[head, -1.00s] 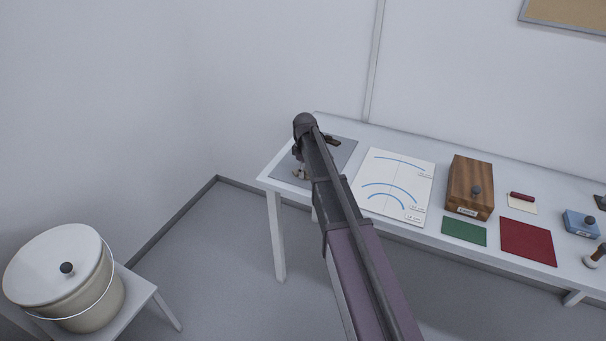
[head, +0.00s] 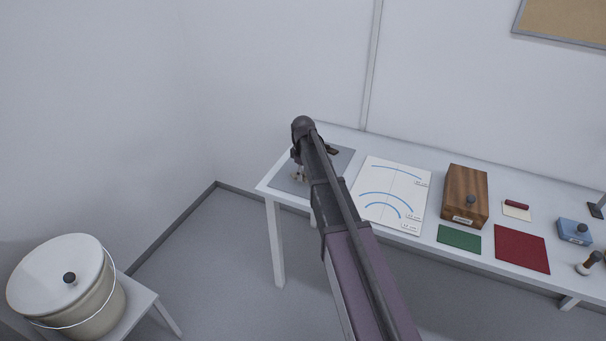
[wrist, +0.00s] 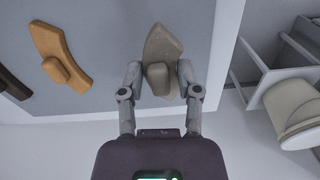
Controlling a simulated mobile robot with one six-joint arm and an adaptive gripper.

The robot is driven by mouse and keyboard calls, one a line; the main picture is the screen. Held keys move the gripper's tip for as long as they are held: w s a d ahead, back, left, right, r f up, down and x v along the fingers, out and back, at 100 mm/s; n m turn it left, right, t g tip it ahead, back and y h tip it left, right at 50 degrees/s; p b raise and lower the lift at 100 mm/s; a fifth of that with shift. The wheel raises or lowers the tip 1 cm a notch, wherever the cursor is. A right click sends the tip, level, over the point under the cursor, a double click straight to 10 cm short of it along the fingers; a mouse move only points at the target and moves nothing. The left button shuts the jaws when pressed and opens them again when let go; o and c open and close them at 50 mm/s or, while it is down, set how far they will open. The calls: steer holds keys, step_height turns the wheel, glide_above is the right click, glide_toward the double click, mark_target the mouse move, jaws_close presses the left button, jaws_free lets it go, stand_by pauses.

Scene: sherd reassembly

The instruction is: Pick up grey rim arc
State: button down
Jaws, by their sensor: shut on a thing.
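The grey rim arc (wrist: 162,42) is a curved grey-beige sherd with a raised block-shaped grip (wrist: 158,78), seen at the top centre of the wrist view. My gripper (wrist: 159,74) has one finger on each side of that grip and is shut on it. The arc is over the grey mat (wrist: 110,75); I cannot tell whether it still touches the mat. In the head view my arm hides most of the gripper and the mat (head: 283,182).
In the wrist view a tan arc (wrist: 60,50) and a dark brown arc (wrist: 12,85) lie to the left. In the head view a white chart (head: 395,190), wooden box (head: 466,190), green cloth (head: 459,238) and red cloth (head: 522,248) are to the right. A lidded bucket (head: 95,310) stands lower left.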

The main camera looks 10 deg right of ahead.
steer(key=s+r+p, duration=0.1)
steer(key=s+r, duration=0.1)
steer(key=s, duration=1.4)
steer(key=shift+a, duration=0.45)
steer(key=shift+a, duration=0.1)
